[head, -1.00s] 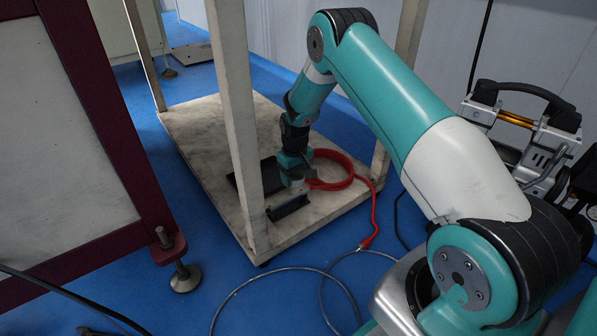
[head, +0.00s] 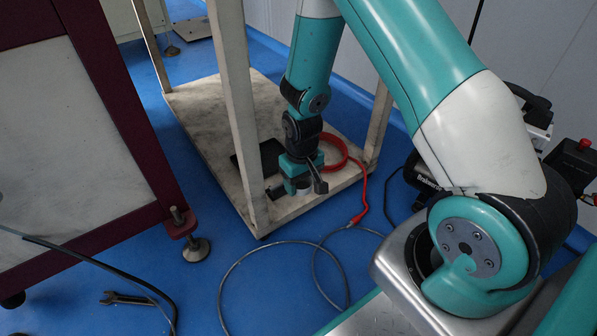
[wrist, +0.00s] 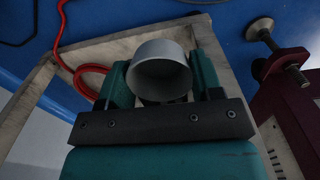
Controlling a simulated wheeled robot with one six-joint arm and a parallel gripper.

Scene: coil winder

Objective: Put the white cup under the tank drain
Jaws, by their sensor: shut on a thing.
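The white cup (wrist: 160,78) sits between the two teal fingers of my gripper (head: 303,187), which is shut on it. In the wrist view the cup's round mouth faces the camera. In the head view only a small pale part of the cup (head: 304,188) shows below the gripper. My gripper is low over the front right part of a pale shelf (head: 205,108), between its front post and right post. I cannot tell whether the cup touches the shelf. I cannot make out the tank drain in either view.
A dark flat plate (head: 247,163) lies on the shelf behind my gripper. A red coiled hose (head: 343,157) lies close to its right. The front post (head: 236,110) stands just left. A maroon-framed cabinet (head: 125,115) is at left. Cables and a wrench (head: 125,299) lie on the blue floor.

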